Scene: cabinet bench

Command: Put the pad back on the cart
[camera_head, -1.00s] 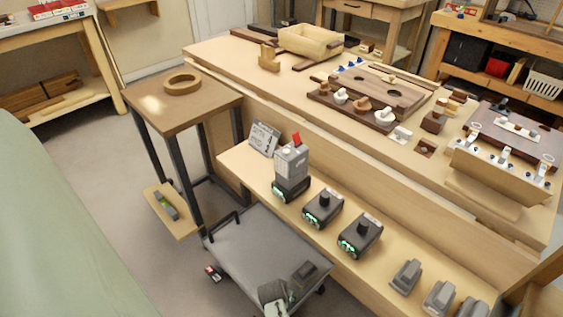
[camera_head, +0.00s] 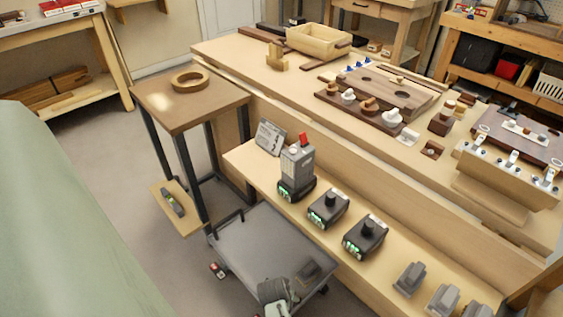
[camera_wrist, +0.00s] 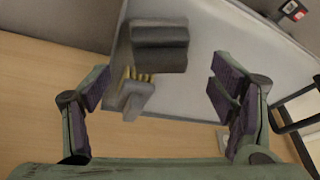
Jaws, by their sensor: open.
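The cart is a low grey platform (camera_head: 255,245) with a black handle, standing beside the bench ledge. A dark grey block (camera_head: 308,272), perhaps the pad, appears on its near right corner. The wrist view shows a dark block (camera_wrist: 160,45) and a lighter grey piece with yellow strips (camera_wrist: 135,100) near the cart's edge. I cannot tell whether these are one object. My gripper (camera_head: 276,294) is over the cart's near end, left of the block. In the wrist view my gripper (camera_wrist: 160,100) is open, its fingers apart on either side of the lighter piece; contact is not visible.
Black chargers with green lights (camera_head: 328,208) line the ledge (camera_head: 390,257). One holds a tall grey block (camera_head: 297,168). Several grey blocks (camera_head: 410,278) sit further right. A small table with a wooden ring (camera_head: 190,79) stands beyond the cart.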

